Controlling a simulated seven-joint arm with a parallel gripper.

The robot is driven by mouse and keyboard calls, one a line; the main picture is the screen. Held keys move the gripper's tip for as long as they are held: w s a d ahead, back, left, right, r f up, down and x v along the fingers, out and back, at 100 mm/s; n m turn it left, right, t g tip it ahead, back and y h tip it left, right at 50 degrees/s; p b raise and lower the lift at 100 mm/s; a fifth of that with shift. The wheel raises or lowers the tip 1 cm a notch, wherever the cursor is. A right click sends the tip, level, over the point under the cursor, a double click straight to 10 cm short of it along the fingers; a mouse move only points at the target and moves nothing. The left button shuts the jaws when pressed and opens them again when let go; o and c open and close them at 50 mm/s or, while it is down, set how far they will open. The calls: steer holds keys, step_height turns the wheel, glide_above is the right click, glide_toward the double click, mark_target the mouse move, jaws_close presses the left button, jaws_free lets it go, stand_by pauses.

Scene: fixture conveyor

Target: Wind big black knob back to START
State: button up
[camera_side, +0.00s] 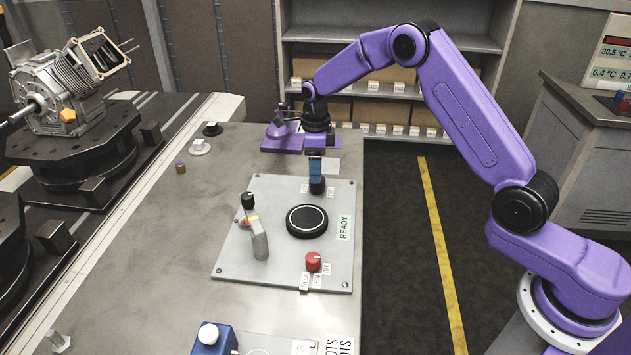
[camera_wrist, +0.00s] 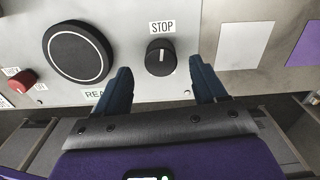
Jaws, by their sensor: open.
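A black knob (camera_wrist: 161,57) with a pale pointer mark sits on the grey panel, beside a STOP label (camera_wrist: 162,27). In the wrist view it lies between the two blue fingertips of my gripper (camera_wrist: 160,74), with gaps at both sides. My gripper is open. In the side view my gripper (camera_side: 316,168) points down at the same knob (camera_side: 317,186), near the panel's far edge. Small labels flank the knob there, too small to read. No START label is readable. The exact pointer direction is hard to tell.
A large flat black disc (camera_side: 306,221) with a pale ring is nearby on the panel (camera_side: 240,262), next to a READY label (camera_side: 343,228). A red knob (camera_side: 313,261) and an upright grey lever (camera_side: 259,236) also stand there. A purple fixture (camera_side: 283,135) is behind.

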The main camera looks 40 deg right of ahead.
mark_target(317, 185)
steer(key=shift+f, duration=2.8)
steer(key=c, duration=1)
